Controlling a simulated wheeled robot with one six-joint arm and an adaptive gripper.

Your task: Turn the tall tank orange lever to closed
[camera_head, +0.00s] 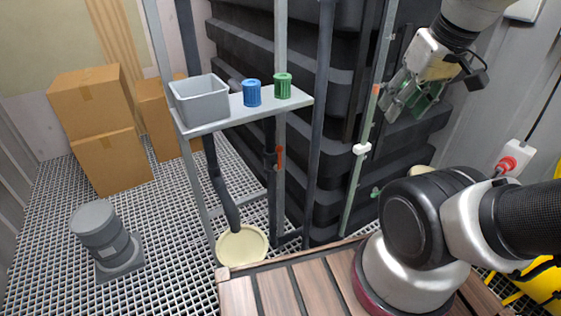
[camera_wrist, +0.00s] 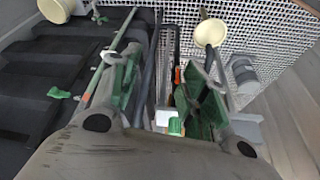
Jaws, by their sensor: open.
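The tall tank (camera_head: 255,45) is black and ribbed and stands behind a metal frame. A small orange lever (camera_head: 280,157) sits on the pipe below the shelf, roughly upright along the pipe. An orange piece, seemingly this lever, also shows between my fingers in the wrist view (camera_wrist: 178,75), well beyond them. My gripper (camera_head: 415,100) is open and empty, raised at the upper right in front of the tank, apart from the lever. Its green-padded fingers also show in the wrist view (camera_wrist: 163,88). The lever's pivot is too small to make out.
A shelf (camera_head: 240,112) above the lever holds a grey bin (camera_head: 200,100), a blue cup (camera_head: 252,93) and a green cup (camera_head: 283,85). A sight tube (camera_head: 358,170) stands right of the lever. A cream basin (camera_head: 242,246) and grey pump (camera_head: 102,235) are on the grating.

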